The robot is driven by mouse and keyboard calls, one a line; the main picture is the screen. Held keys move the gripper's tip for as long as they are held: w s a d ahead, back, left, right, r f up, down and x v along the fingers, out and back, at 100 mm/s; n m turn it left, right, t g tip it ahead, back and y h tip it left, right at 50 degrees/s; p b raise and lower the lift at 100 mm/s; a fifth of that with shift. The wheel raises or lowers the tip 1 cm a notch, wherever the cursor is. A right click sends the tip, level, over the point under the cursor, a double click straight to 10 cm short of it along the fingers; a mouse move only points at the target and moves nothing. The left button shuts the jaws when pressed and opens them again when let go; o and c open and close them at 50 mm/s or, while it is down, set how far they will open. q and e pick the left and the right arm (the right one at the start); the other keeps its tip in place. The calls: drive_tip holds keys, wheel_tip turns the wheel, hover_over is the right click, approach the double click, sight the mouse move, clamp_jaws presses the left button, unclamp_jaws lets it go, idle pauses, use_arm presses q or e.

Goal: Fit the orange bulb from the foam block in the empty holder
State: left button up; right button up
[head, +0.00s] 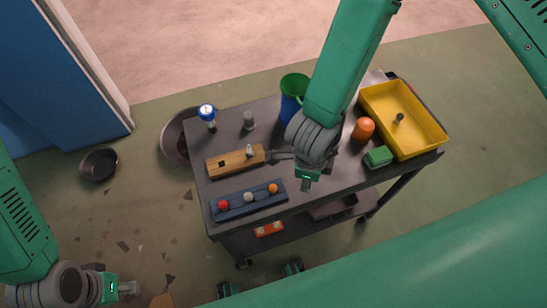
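The dark blue foam block (236,208) lies along the near left of the cart top. It holds a red bulb (223,204), a whitish bulb (248,197) and, at its right end, the orange bulb (273,188). Behind it lies a wooden block (235,163) with a dark socket (222,163), apparently the empty holder, and a small pale upright piece (249,151). My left gripper (128,288) is low at the left, off the cart, too small to read.
A blue-topped lamp (207,112), grey cylinder (248,121) and blue-green bin (292,97) stand at the back. An orange object (363,129), green block (377,158) and yellow tray (435,134) are at the right. Bare cart top lies right of the foam block.

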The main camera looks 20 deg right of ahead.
sight(273, 186)
drive_tip(key=w+a+r+m+y, duration=0.1)
drive_tip(key=w+a+r+m, duration=0.25)
drive_tip(key=a+m, duration=0.6)
drive_tip(key=shift+g, duration=0.4)
drive_tip(key=f+b, duration=0.4)
drive_tip(key=f, duration=0.1)
drive_tip(key=d+f+b, duration=0.1)
drive_tip(key=f+b, duration=0.2)
drive_tip(key=shift+s+d, duration=0.1)
drive_tip(key=shift+s, duration=0.15)
drive_tip(key=shift+f+b, duration=0.45)
drive_tip(key=shift+f, duration=0.05)
drive_tip(key=c, duration=0.7)
drive_tip(key=shift+o, duration=0.2)
drive_tip(key=shift+r, duration=0.15)
